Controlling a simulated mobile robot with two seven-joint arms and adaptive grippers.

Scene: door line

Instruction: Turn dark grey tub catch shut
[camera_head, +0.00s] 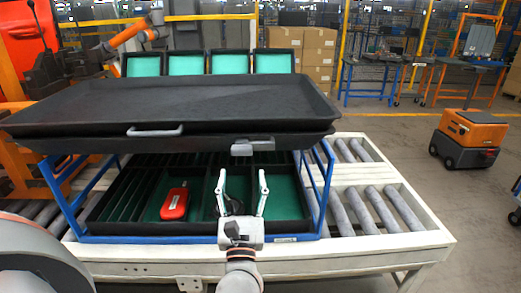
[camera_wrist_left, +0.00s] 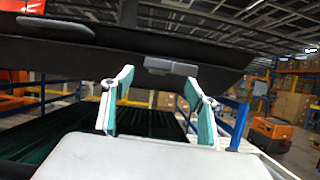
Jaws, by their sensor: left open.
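The dark grey tub (camera_head: 190,105) is a wide, shallow lidded case on a blue frame, shown in the head view. A pale grey catch (camera_head: 252,146) sits on its front edge, right of the grey bar handle (camera_head: 155,131). The catch's bar lies roughly level along the edge. It also shows in the left wrist view (camera_wrist_left: 170,66), beyond my fingers. My left gripper (camera_head: 242,176) is open and empty, pointing up below the catch and apart from it. Its two fingers also show in the left wrist view (camera_wrist_left: 158,82). My right gripper is not in view.
Below the tub, a black tray with green lining (camera_head: 288,205) holds a red tool (camera_head: 174,204) and a dark round item behind my gripper. Blue frame posts (camera_head: 318,180) stand at both sides. Rollers (camera_head: 385,209) lie right; an orange cart (camera_head: 468,138) stands beyond.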

